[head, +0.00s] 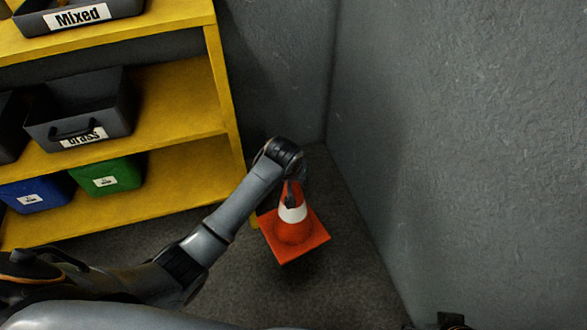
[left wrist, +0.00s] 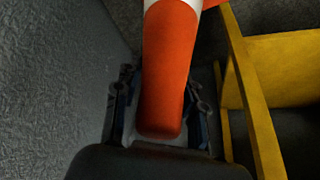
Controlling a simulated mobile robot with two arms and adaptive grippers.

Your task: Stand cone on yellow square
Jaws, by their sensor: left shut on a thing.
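An orange cone with a white band and a square orange base (head: 294,232) is at the end of my left arm, near the room corner. My left gripper (head: 291,194) is shut on the cone's upper part, and the cone looks about upright. In the left wrist view the cone (left wrist: 168,65) runs between the two fingers of the gripper (left wrist: 160,105), its tip toward the palm. I cannot tell whether the base touches the floor. No yellow square shows clearly on the floor.
A yellow shelf (head: 180,95) stands left of the cone, its post close by; it also shows in the left wrist view (left wrist: 250,85). It holds grey bins (head: 80,110), a blue bin (head: 35,193) and a green bin (head: 108,176). A grey wall (head: 460,130) rises at right.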

